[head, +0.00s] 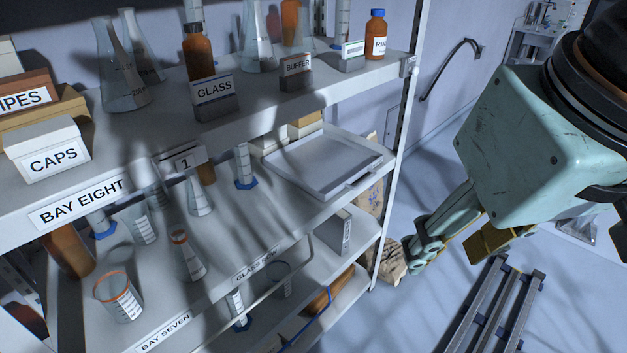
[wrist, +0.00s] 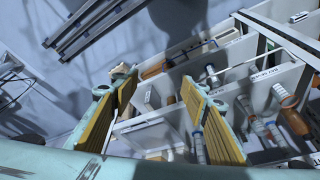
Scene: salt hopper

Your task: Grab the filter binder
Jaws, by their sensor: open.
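A pale grey binder (head: 335,230) with a small label on its spine stands upright at the right end of the shelf below the tray. The label is too small to read, so I cannot confirm it is the filter binder. My gripper (head: 450,244) hangs in the head view to the right of the shelf rack, apart from the binder. The wrist view shows my gripper (wrist: 155,105) open, with two yellow-padded fingers spread and nothing between them in hold. I cannot pick out the binder surely in the wrist view.
A white tray (head: 322,163) lies on the shelf above the binder. The rack's upright post (head: 392,160) stands between binder and gripper. Paper sacks (head: 390,260) lean behind the rack. Metal rails (head: 490,310) lie on the floor. Glassware and an orange-rimmed beaker (head: 119,298) fill the left shelves.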

